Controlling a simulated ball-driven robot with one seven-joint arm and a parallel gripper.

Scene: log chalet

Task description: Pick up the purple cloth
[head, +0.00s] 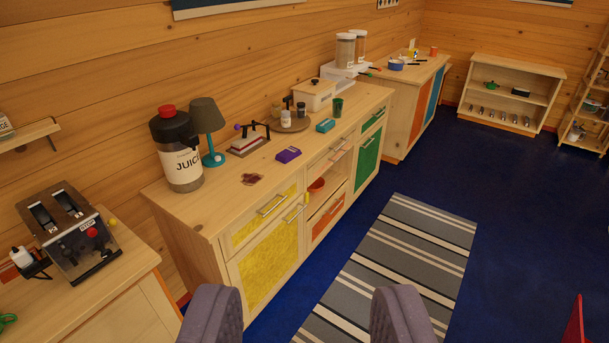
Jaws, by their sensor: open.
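A small purple block-like item (288,155), which appears to be the folded purple cloth, lies on the long wooden counter (213,212) near its front edge. It is too small here to make out its texture. My gripper (307,316) shows at the bottom of the view, its two grey-purple padded fingers wide apart. It is open, with nothing between the fingers, and is well short of the counter and the purple item.
A dark red patch (252,179) lies left of the purple item, and a teal box (325,125) lies to its right. A juice dispenser (181,160) and lamp (207,125) stand behind. A toaster (68,228) is at left. Blue floor with a striped rug (400,262) is clear.

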